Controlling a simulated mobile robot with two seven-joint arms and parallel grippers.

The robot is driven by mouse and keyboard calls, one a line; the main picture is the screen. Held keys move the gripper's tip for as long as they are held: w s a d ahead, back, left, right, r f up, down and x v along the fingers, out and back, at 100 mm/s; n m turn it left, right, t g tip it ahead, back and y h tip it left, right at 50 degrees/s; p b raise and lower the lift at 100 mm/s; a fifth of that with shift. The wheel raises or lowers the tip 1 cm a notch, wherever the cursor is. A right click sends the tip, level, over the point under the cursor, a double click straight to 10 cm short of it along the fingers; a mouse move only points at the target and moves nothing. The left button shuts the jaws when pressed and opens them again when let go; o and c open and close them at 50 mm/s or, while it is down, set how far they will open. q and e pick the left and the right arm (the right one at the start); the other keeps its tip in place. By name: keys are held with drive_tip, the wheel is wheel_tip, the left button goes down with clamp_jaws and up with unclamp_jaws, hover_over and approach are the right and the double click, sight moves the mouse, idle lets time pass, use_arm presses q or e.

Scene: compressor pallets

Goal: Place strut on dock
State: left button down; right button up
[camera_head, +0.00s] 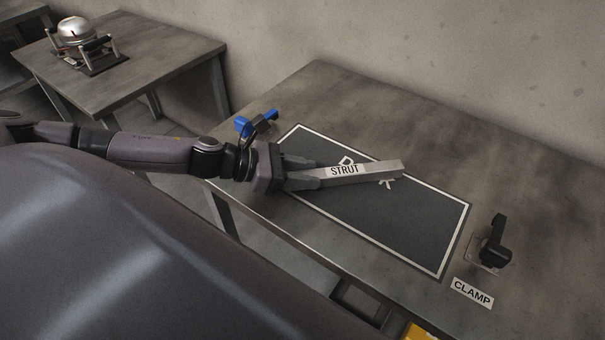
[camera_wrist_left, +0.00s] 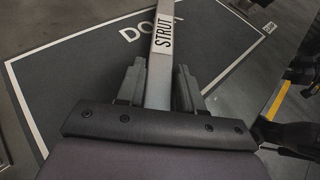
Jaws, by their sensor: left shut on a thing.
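The strut (camera_head: 375,170) is a grey bar with a white STRUT label. My left gripper (camera_head: 308,176) is shut on its near end, and the bar points to the right over the dock. The dock (camera_head: 400,220) is a dark rectangle with a white border on the table, its lettering partly hidden by the strut. In the left wrist view the strut (camera_wrist_left: 161,65) stands out between the two fingers of the left gripper (camera_wrist_left: 158,88), above the dock (camera_wrist_left: 80,80). I cannot tell whether the strut touches the dock. My right gripper is not in view.
A black clamp (camera_head: 494,243) stands right of the dock, with a CLAMP label (camera_head: 472,292) in front. A blue-handled item (camera_head: 256,124) sits at the table's left edge. A second table (camera_head: 150,60) at the back left holds a silver-domed device (camera_head: 77,33). The table behind the dock is clear.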

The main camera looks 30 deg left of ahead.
use_arm(q)
drive_tip(key=c, duration=0.7)
unclamp_jaws()
drive_tip(key=shift+s+a, duration=0.1)
